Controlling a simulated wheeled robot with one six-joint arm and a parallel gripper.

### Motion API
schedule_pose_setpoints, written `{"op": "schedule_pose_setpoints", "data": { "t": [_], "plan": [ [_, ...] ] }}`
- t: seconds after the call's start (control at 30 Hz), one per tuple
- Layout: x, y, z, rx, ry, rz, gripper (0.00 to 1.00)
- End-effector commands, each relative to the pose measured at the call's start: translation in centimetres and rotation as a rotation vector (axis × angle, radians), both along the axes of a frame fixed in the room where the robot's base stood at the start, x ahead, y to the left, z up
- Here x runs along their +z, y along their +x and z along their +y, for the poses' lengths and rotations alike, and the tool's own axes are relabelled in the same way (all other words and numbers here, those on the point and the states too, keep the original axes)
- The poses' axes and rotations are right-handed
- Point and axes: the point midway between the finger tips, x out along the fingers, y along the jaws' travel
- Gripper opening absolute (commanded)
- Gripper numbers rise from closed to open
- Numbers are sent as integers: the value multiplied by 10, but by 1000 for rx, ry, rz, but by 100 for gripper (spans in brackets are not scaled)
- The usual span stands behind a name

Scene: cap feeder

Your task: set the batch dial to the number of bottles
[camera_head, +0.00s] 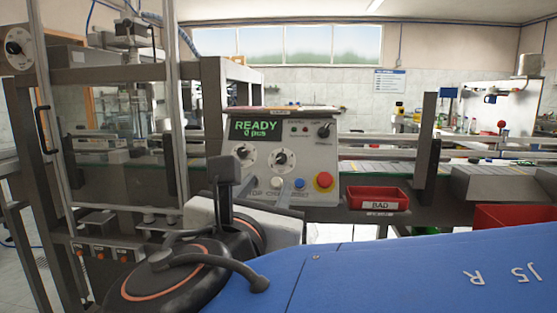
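A grey control panel (320,155) stands at the middle, with a green-lettered display (256,129) reading "READY" and what looks like "0 pcs". Below it are two round dials with white scales and dark knobs, a left dial (241,155) and a right dial (281,159). Their labels and settings are too small to read, so I cannot tell which is the batch dial. My gripper (227,172) shows as a dark upright part in front of the panel's lower left. Its fingers are not clear, and I see no contact with a dial. No bottles can be clearly made out.
A red and yellow mushroom button (323,181), a blue button (299,184) and a black knob (324,130) are on the panel. A red "BAD" tray (377,193) sits to its right. A framed machine (120,72) stands left, and a conveyor (385,168) runs right.

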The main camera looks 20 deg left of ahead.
Motion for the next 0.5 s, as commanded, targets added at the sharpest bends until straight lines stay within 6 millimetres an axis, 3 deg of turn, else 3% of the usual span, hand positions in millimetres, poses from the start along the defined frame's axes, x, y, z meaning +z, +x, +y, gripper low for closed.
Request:
{"op": "schedule_pose_setpoints", "data": {
  "t": [0.17, 0.5],
  "plan": [
    [3, 3, 4, 7, -5, -9, 39],
    [2, 45, 11, 3, -5, -7, 39]
  ]
}}
